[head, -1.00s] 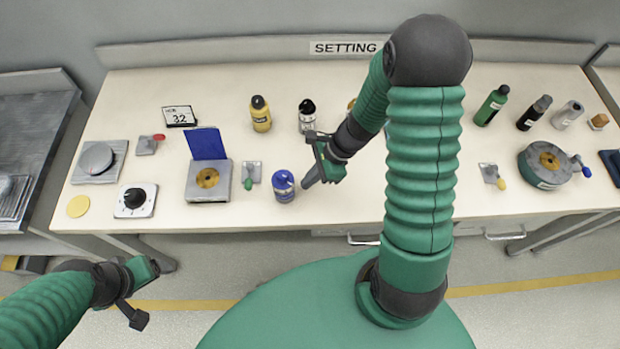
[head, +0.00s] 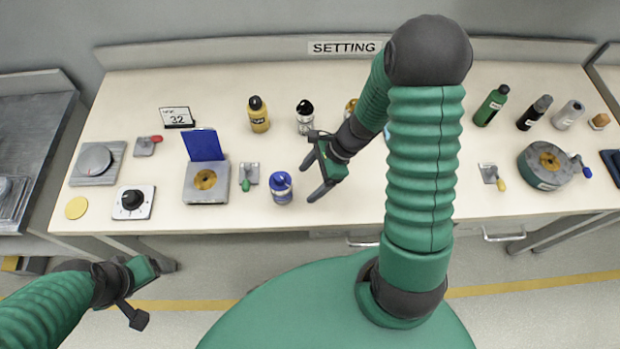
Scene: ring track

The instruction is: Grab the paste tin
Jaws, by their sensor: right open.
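A small blue tin (head: 282,188) with a blue top and a pale label band stands upright near the table's front edge. It looks like the paste tin, but its label is too small to read. My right gripper (head: 308,182) is open and empty just to its right, with two dark fingers spread and pointing down-left. A gap shows between the fingers and the tin. My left gripper (head: 148,294) is low at the left, in front of the table and away from the tin.
A grey lever switch (head: 249,178) and a plate with a blue flap (head: 205,147) stand left of the tin. A yellow bottle (head: 258,116) and a black-capped bottle (head: 305,117) stand behind. A round grey device (head: 548,166) is at the right.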

